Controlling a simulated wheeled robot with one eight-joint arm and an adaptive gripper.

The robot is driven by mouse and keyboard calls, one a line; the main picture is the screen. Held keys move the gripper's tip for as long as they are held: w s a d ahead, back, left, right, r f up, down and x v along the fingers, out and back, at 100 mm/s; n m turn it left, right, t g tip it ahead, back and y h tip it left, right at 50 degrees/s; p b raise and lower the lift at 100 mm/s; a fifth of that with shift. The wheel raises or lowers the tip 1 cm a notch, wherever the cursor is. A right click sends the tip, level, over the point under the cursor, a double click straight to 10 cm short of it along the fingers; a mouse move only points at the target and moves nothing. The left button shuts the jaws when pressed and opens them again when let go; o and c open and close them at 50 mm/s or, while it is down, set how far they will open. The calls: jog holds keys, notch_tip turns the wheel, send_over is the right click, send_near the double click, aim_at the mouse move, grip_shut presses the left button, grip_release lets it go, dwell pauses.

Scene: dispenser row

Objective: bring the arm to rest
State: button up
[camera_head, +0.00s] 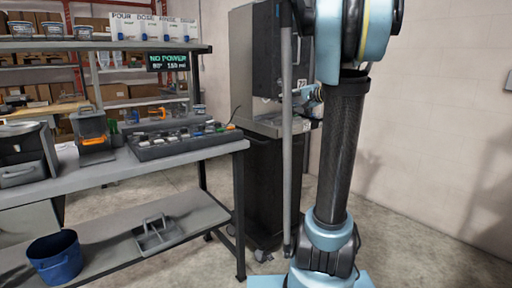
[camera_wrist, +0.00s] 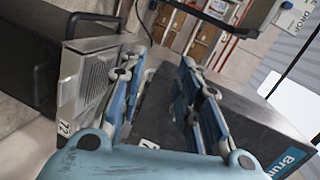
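My gripper (camera_wrist: 165,68) fills the lower middle of the wrist view. Its two blue and grey fingers stand apart with nothing between them. In the head view my gripper (camera_head: 308,98) is small and partly hidden behind my arm, in front of the dark dispenser machine (camera_head: 255,60). My arm stands upright at the right of the head view. The finger pads are hard to make out there.
A workbench (camera_head: 100,172) with a lower shelf stands at the left. It carries a tray of small parts (camera_head: 180,138) and a grey dispenser (camera_head: 93,130). A blue bucket (camera_head: 57,262) and a grey caddy (camera_head: 158,236) rest on the lower shelf. Floor at the right is clear.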

jog(key=s+a+f+n+g+h, duration=0.2)
jog(key=s+a+f+g, duration=0.1)
jog(key=s+f, duration=0.6)
jog(key=s+a+f+n+g+h, duration=0.1)
jog(key=s+a+f+n+g, duration=0.25)
jog(key=s+f, duration=0.55)
jog(key=s+d+f+n+g+h, duration=0.1)
jog(key=s+d+f+h, duration=0.2)
jog(key=s+f, duration=0.4)
jog(key=s+d+f+n+g+h, duration=0.1)
jog(key=s+d+f+h, duration=0.3)
jog(key=s+f, duration=0.4)
jog(key=s+d, duration=0.1)
jog(key=s, duration=0.5)
jog(key=shift+f+n+g, duration=0.3)
jog(key=shift+n+g, duration=0.05)
jog(key=shift+w+f, duration=0.2)
jog(key=shift+w, duration=0.2)
